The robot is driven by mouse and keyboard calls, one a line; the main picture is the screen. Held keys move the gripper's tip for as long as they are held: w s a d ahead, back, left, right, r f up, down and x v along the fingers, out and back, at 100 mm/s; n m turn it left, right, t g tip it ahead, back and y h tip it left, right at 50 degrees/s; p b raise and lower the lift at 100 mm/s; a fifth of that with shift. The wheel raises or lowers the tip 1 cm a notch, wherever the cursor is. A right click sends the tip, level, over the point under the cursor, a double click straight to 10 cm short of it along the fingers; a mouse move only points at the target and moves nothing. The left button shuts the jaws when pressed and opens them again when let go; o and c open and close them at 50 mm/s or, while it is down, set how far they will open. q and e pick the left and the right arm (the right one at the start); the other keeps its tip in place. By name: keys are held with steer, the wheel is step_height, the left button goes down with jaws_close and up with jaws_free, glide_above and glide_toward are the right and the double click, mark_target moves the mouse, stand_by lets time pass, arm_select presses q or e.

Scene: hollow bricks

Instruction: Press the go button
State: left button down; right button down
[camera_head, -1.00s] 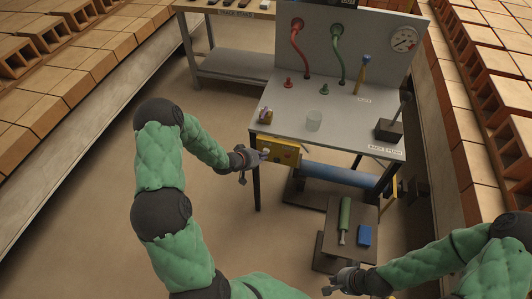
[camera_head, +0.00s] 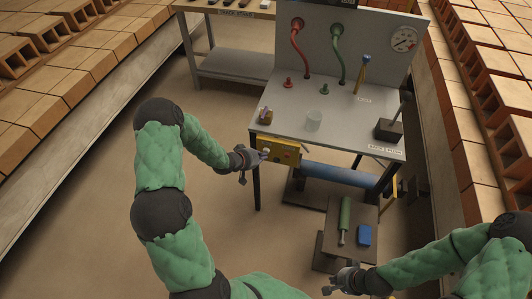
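A yellow button box (camera_head: 284,153) is fixed at the front left edge of the grey bench. It carries small buttons, and an orange-red spot shows on its face; I cannot tell which button is the go button. My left gripper (camera_head: 262,157) is at the left end of the box, touching or very close to it, and covers part of its face. Its fingers are too small to read as open or shut. My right gripper (camera_head: 329,283) is low in front of the small stand, apart from the box, and looks empty, its fingers seemingly apart.
Below are a blue cylinder (camera_head: 340,174) and a stand with a green-handled tool (camera_head: 345,215) and blue block (camera_head: 364,235). Floor at left is clear.

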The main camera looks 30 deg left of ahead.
arm_select(q)
steer(key=shift+w, duration=0.15)
steer(key=shift+w+a, duration=0.1)
steer(key=shift+w, duration=0.2)
stand_by(0.3)
steer(key=shift+r, duration=0.1)
steer(key=shift+s+p, duration=0.15)
steer(key=shift+p, duration=0.15)
steer(key=shift+s, duration=0.25)
steer(key=s+d+p, duration=0.1)
steer(key=s, duration=0.5)
steer(key=shift+d, duration=0.3)
